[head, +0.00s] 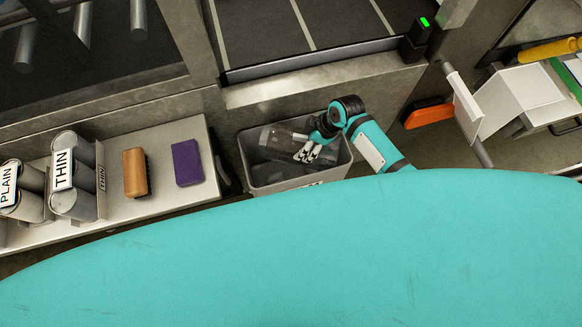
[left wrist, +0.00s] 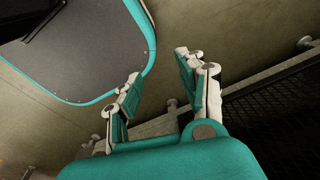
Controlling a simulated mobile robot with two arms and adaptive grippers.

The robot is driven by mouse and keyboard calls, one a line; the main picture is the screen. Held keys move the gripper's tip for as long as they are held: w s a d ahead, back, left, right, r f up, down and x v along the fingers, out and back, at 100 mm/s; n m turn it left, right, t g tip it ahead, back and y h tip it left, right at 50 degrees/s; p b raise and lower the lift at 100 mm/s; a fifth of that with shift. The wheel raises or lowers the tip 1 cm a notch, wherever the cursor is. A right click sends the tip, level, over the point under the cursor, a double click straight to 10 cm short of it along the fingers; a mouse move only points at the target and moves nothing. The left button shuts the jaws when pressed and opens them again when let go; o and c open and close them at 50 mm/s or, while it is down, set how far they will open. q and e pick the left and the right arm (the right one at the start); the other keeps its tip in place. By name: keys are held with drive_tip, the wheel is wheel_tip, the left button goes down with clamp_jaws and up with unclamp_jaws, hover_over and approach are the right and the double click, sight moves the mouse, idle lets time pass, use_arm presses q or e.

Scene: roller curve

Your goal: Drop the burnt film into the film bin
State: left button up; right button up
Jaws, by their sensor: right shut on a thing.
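The film bin (head: 272,186) is a grey, open-topped box on the floor in the middle of the head view. My right gripper (head: 309,154) is over the bin's opening, pointing down. It is shut on the burnt film (head: 278,137), a dark, see-through sheet that extends left of the fingers over the bin. The film's lower part is hard to tell from the bin's dark inside. My left gripper (left wrist: 160,88) shows only in the left wrist view, with its fingers apart and nothing between them.
A bench left of the bin holds an orange-brown block (head: 136,172), a purple block (head: 187,162) and grey rolls labelled THIN (head: 74,180) and PLAIN. A metal machine edge (head: 320,80) runs behind the bin. An orange-handled thing (head: 428,116) is to the right.

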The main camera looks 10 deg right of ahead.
drive_tip(key=o, duration=0.9)
drive_tip(key=shift+o, duration=0.2)
drive_tip(key=shift+r, duration=0.1)
drive_tip(key=shift+d+r, duration=0.1)
drive_tip(key=shift+r, duration=0.05)
use_arm(q)
drive_tip(key=shift+s, duration=0.7)
use_arm(e)
drive_tip(key=v, duration=1.1)
drive_tip(key=shift+d+r, duration=0.15)
drive_tip(key=shift+r, duration=0.15)
drive_tip(key=shift+s, duration=0.1)
